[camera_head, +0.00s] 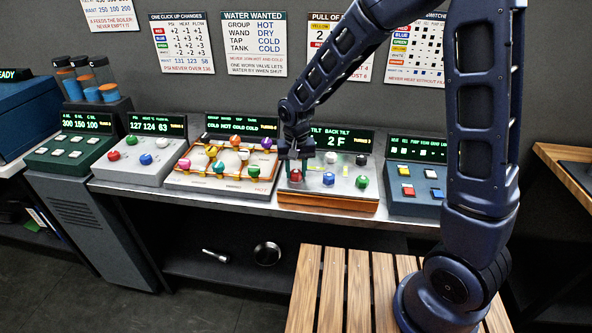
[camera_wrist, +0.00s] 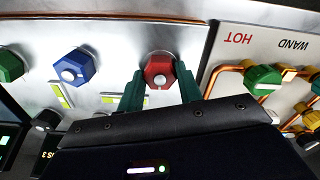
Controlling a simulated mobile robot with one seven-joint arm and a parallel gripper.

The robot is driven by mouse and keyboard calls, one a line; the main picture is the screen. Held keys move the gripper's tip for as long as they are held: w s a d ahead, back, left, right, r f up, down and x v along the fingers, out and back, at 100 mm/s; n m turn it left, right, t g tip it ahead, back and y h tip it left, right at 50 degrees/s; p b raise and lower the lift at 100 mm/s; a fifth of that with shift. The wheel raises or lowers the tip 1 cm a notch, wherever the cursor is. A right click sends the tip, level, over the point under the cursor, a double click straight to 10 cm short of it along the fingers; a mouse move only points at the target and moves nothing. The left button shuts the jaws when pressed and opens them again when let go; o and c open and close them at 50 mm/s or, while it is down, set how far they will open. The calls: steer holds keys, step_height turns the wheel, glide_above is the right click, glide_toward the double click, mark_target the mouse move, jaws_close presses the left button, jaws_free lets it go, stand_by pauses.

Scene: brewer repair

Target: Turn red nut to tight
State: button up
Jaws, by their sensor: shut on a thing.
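The red nut (camera_wrist: 158,72) is a hexagonal knob with a light pointer mark on a pale metal panel. In the head view the red nut (camera_head: 296,175) sits at the left front of the tilt panel (camera_head: 345,190). My gripper (camera_wrist: 160,88) has its two green fingers on either side of the red nut, shut on it. In the head view my gripper (camera_head: 295,152) reaches down from above onto the nut. The nut's far side is partly hidden by my fingers.
A blue nut (camera_wrist: 76,67) and a green nut (camera_wrist: 10,66) stand beside the red one on the same panel. The valve board (camera_head: 225,165) with copper pipes and colored knobs lies just left. A button panel (camera_head: 415,190) stands at the right.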

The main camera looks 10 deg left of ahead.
mark_target(296, 172)
steer(key=shift+m, duration=0.3)
steer(key=o, duration=1)
steer(key=shift+r, duration=0.1)
step_height(296, 172, up, 11)
steer(key=shift+f, duration=0.2)
